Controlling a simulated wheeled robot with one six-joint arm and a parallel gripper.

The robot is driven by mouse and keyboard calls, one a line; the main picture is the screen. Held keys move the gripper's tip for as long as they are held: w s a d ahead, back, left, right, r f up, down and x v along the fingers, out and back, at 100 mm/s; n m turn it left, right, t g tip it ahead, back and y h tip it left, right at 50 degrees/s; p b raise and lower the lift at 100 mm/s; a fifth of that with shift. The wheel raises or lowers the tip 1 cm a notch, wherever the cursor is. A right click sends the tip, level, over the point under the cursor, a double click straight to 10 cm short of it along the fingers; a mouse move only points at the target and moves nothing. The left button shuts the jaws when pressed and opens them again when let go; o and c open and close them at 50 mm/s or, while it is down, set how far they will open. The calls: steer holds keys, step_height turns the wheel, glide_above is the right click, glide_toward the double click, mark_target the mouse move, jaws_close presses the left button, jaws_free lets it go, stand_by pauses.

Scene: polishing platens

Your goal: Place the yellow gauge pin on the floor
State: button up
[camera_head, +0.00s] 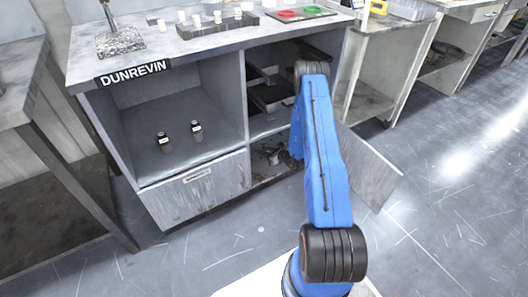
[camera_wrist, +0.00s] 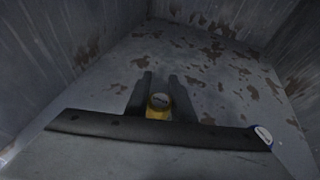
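The yellow gauge pin (camera_wrist: 158,110) shows in the wrist view with its pale, marked end towards the camera. It sits between the two dark fingers of my gripper (camera_wrist: 160,80), which appear shut on it. A dark bar of the gripper crosses the lower part of that view. Beyond the fingers is the worn grey floor (camera_wrist: 215,75) of an enclosed space. Whether the pin touches that floor cannot be told. In the head view my blue arm reaches into the cabinet's lower right, and the pin cannot be made out there.
The cabinet (camera_head: 205,50) bears a DUNREVIN sign, with small parts and a tray of red and green discs on top. Two dark labelled cylinders (camera_head: 196,131) stand in its left compartment. A drawer (camera_head: 200,190) lies below. An open door panel (camera_head: 370,172) stands right of my arm.

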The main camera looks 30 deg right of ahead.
steer(key=o, duration=0.4)
steer(key=shift+r, duration=0.1)
steer(key=v, duration=1.2)
